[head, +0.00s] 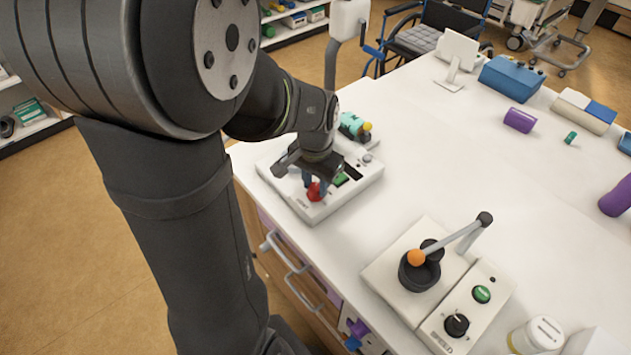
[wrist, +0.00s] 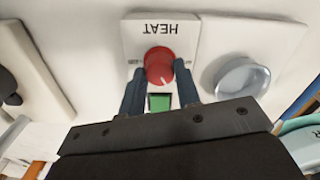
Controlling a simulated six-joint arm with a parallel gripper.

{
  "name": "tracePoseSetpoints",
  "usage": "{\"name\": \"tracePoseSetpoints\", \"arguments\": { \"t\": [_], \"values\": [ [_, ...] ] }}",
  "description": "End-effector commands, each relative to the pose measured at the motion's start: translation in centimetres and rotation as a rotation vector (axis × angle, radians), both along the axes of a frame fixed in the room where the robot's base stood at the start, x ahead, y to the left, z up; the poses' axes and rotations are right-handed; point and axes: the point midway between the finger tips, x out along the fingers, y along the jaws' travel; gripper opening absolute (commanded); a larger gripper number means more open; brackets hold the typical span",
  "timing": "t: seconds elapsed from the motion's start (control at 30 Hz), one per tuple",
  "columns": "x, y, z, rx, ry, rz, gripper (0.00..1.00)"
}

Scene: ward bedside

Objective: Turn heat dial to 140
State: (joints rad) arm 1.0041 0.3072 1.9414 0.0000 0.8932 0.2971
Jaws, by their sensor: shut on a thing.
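The heat dial is a red knob (head: 315,191) on a white device (head: 345,201) near the table's left edge. In the wrist view the red knob (wrist: 159,65) sits under the upside-down word HEAT, with a white pointer mark on its lower right part. My gripper (head: 313,180) comes down over the device from above. In the wrist view my gripper (wrist: 160,78) has its two dark fingers on either side of the knob, shut on it. A green button (wrist: 159,102) lies between the fingers. The scale numbers around the dial are too small or hidden to read.
A round metal cup-like part (wrist: 238,78) stands beside the dial panel. A second white device (head: 435,285) with a lever, black SPEED knob (head: 456,325) and green button stands front right. A teal item (head: 354,127) lies behind my gripper. The table's middle is clear.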

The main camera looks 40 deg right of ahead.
Motion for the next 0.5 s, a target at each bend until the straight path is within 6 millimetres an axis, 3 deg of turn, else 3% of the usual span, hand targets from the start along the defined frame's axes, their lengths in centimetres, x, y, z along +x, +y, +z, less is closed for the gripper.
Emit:
{"name": "tracePoseSetpoints", "arguments": {
  "t": [0.43, 0.47, 0.5],
  "values": [
    [0.0, -0.01, 0.01, -0.001, 0.0, -0.009, 0.07],
    [0.0, -0.01, 0.01, -0.001, 0.0, -0.008, 0.34],
    [0.0, -0.01, 0.01, -0.001, 0.0, -0.008, 0.42]
  ]
}}
